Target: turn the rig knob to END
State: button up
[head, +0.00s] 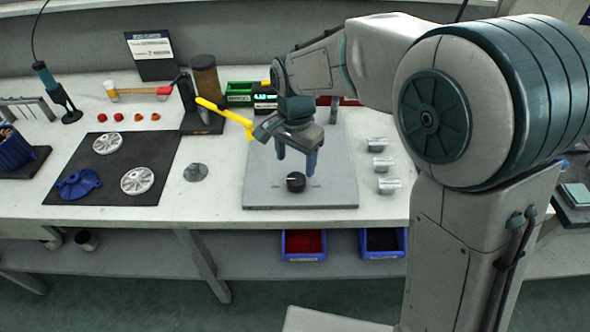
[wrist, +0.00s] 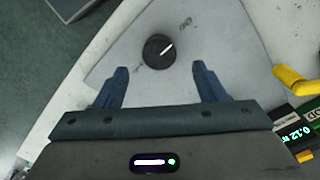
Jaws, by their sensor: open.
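The rig knob (head: 295,182) is a small round black dial on a grey plate (head: 265,199) on the bench. In the wrist view the knob (wrist: 158,51) has a white pointer line slanting to the upper right. Small marks show on the plate on both sides of it, too small to read. My gripper (head: 296,166) points down above the plate, over the knob. In the wrist view my gripper (wrist: 160,82) is open and empty, with its blue fingers spread wider than the knob. The knob lies ahead of the fingertips, not between them in that view.
A yellow lever (head: 224,117) reaches toward the plate's back left corner, close to my wrist. Several metal blocks (head: 377,144) stand right of the plate. A grey cone-shaped part (head: 196,172) sits to its left, beside a black mat (head: 113,193) with pump parts.

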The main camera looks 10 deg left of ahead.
aim_at(296, 179)
notch_tip(296, 179, up, 8)
jog(key=shift+f, duration=0.15)
jog(key=shift+d, duration=0.1)
dwell(0.4)
jog(key=s+d+n+t+p, duration=0.1)
jog(key=s+d, duration=0.3)
jog(key=d, duration=0.4)
jog(key=s+d+r+n+t+p, duration=0.1)
jog(key=s+d+n+p, duration=0.1)
jog(key=s+d, duration=0.3)
jog(key=s+d+n+p, duration=0.1)
jog(key=s+d, duration=0.3)
jog(key=d, duration=0.9)
jog(key=shift+s+d+r+n+t+p, duration=0.15)
jog(key=shift+s+r+n+t+p, duration=0.05)
jog(key=shift+r+n+t+p, duration=0.2)
